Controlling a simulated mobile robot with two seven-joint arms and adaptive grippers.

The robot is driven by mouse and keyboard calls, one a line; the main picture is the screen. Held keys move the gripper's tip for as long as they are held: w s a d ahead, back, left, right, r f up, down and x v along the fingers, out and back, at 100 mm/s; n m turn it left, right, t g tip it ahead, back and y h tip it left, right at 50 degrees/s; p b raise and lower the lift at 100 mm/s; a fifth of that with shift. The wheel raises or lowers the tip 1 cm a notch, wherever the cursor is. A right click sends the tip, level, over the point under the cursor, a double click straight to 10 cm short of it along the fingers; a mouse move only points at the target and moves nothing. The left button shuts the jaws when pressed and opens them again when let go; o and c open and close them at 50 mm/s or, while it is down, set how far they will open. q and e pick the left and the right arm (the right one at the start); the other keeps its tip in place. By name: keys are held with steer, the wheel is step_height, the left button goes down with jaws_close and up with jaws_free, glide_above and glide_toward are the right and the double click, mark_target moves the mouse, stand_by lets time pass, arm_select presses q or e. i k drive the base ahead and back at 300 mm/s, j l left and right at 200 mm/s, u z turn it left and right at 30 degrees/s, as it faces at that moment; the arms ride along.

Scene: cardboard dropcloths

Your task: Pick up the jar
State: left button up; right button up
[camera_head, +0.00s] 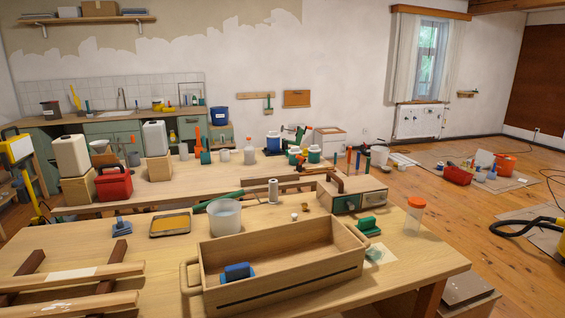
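A clear jar (413,222) with an orange lid stands upright near the right edge of the front wooden table (425,258). It is right of the long wooden tray box (290,262) and of a green-handled tool (368,226). Nothing hides it. Neither of my grippers shows in the head view.
The tray box with side handles holds a blue object (237,271). A translucent tub (224,216) stands behind it. A small drawer chest (352,196) is left of the jar. A wooden frame (70,285) lies at left. Bare tabletop lies in front of the jar.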

mark_target(414, 217)
steer(key=l, duration=0.45)
steer(key=i+l+z, duration=0.15)
steer(key=l, duration=0.75)
steer(key=i+l+z, duration=0.15)
steer(key=l, duration=0.7)
steer(key=i+z, duration=0.05)
